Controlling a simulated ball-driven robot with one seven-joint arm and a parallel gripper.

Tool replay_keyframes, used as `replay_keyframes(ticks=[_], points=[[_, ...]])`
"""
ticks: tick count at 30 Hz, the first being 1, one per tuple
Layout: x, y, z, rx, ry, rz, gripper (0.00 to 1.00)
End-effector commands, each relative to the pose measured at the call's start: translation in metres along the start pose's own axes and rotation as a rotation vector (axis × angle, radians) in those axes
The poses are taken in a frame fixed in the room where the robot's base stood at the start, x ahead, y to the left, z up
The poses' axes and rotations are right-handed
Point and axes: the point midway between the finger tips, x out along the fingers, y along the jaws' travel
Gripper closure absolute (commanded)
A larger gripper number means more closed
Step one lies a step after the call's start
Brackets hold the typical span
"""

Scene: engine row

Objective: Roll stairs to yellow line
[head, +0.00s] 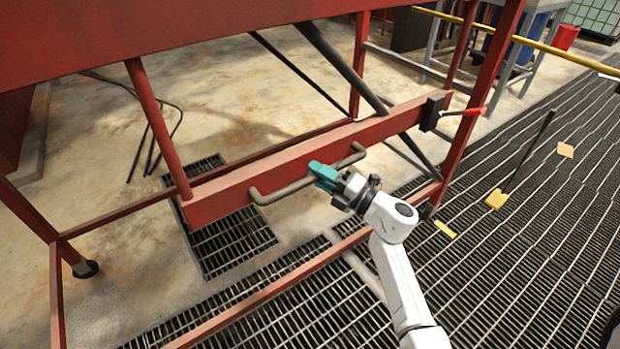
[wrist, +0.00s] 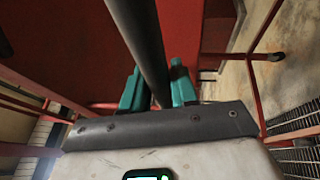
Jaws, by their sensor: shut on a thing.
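The red rolling stairs (head: 220,196) fill the left and middle of the head view, with a frame of red posts and beams on small wheels. A grey bar handle (head: 286,191) is fixed along a red beam. My gripper (head: 323,174) has teal fingers and is shut on the handle near its right part. In the wrist view the dark handle (wrist: 138,40) runs between the teal fingers (wrist: 152,90). I cannot make out the yellow line for sure; a short yellow mark (head: 445,229) lies on the grating at the right.
Metal floor grating (head: 540,230) spreads over the right side and front. Yellow pieces (head: 496,199) and a thin dark post (head: 530,150) are on it. A yellow rail (head: 560,50), a grey stand and a red bucket (head: 564,37) are at the back right. A black block with a red lever (head: 462,112) sits at the beam's right end.

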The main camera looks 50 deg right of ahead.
Motion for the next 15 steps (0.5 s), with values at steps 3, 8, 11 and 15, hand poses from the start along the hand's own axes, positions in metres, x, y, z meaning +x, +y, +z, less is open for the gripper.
replay_keyframes(ticks=[3,8,11,15], points=[[-0.0038,-0.0011,0.0054,0.001,-0.017,-0.002,1.0],[-0.0024,-0.0012,0.0024,0.001,-0.009,-0.002,0.57],[-0.0017,-0.0009,0.0014,0.001,-0.006,-0.001,0.52],[-0.0011,-0.0006,0.0005,0.001,-0.003,-0.001,0.52]])
